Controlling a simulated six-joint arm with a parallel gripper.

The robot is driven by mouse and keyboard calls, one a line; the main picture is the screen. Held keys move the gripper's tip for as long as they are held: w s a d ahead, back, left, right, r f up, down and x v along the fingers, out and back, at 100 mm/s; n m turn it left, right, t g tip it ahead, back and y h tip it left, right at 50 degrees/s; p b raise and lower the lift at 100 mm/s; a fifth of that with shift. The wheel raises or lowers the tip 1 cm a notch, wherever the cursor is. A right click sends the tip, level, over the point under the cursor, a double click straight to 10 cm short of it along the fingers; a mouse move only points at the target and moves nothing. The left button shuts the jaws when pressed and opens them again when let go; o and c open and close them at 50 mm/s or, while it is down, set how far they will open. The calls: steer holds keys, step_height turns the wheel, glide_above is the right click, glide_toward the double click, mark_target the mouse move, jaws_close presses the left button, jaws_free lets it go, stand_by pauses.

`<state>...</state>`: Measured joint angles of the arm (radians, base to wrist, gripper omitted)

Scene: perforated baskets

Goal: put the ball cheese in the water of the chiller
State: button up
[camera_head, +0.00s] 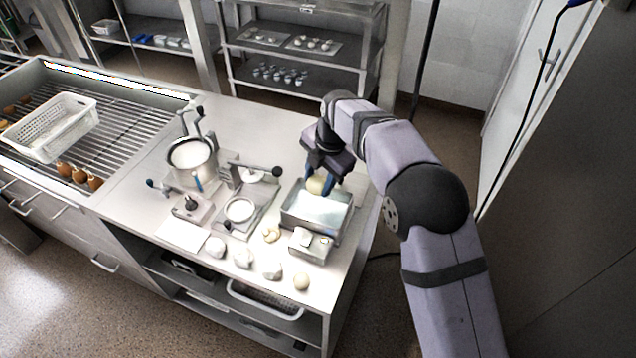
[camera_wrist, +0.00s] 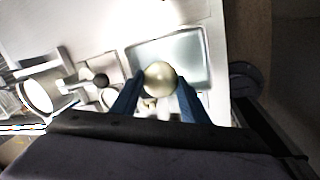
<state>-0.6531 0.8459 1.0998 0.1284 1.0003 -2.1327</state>
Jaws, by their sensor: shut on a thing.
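The ball cheese (camera_wrist: 160,75) is a pale yellow ball between the two blue fingers of my gripper (camera_wrist: 158,92). In the head view the ball cheese (camera_head: 315,185) shows partly behind the fingers of my gripper (camera_head: 320,180), which is shut on it. The chiller is a rectangular metal tub (camera_head: 333,226) near the right end of the steel counter, with pale, bright water inside. In the wrist view the chiller (camera_wrist: 207,65) lies beyond and below the ball. I cannot tell the exact height.
A metal pot (camera_head: 190,165) and a press with levers stand left of the chiller. Several pale balls and lumps, such as one ball (camera_head: 301,282), lie along the counter's front. A small box (camera_head: 311,246) touches or nearly touches the chiller's front. A white perforated basket (camera_head: 50,128) is far left.

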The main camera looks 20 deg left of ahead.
steer(key=shift+f, duration=0.2)
steer(key=shift+s+d+f+b+x, duration=0.1)
steer(key=shift+d+b+x, duration=0.2)
steer(key=shift+b+x, duration=0.9)
steer(key=shift+s+d+f+b+x, duration=0.2)
steer(key=shift+b+x, duration=0.65)
steer(key=shift+x, duration=0.7)
steer(key=shift+s+d+r+b+x, duration=0.1)
steer(key=shift+d+b+x, duration=0.25)
steer(key=shift+b+x, duration=0.85)
steer(key=shift+f, duration=0.75)
steer(key=o, duration=1.1)
steer(key=shift+o, duration=0.2)
steer(key=shift+w+a+r+p+v, duration=0.1)
steer(key=shift+a+p+v, duration=0.15)
steer(key=shift+p+v, duration=0.85)
steer(key=shift+w+a+r+p+v, duration=0.25)
steer(key=shift+p+v, duration=0.45)
steer(key=shift+v, duration=0.85)
steer(key=shift+a+f+p+v, duration=0.15)
steer(key=shift+a+p+v, duration=0.15)
steer(key=shift+p+v, duration=0.8)
steer(key=shift+w+d+r, duration=0.1)
steer(key=shift+r, duration=0.1)
